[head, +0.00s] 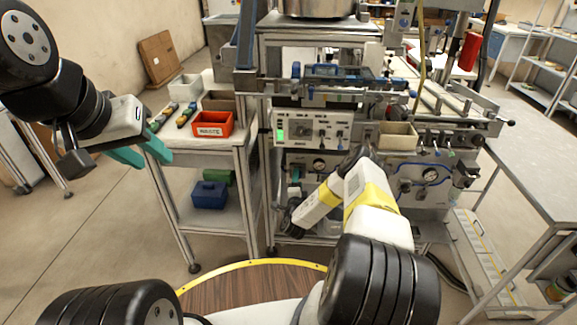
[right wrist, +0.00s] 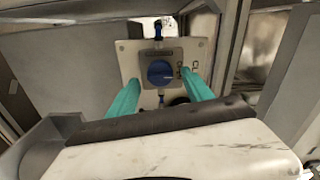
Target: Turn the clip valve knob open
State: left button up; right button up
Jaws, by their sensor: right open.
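In the right wrist view a round blue knob (right wrist: 160,72) sits on a dark plate fixed to a pale panel (right wrist: 195,50). It looks like the clip valve knob. My right gripper (right wrist: 160,86) is open, with one teal finger on each side of the knob. The fingers appear apart from it; how far their tips are from the panel is hard to tell. In the head view my right forearm and wrist hide this gripper and the knob. My left gripper (head: 146,154) hangs at the left, open and empty, away from the machine.
A beige bin (head: 398,136) sits on the machine front. A grey table (head: 540,150) stands at the right. Open floor lies at the left.

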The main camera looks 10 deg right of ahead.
jog(key=v, duration=0.6)
jog(key=shift+s, duration=0.25)
jog(key=shift+s+a, duration=0.1)
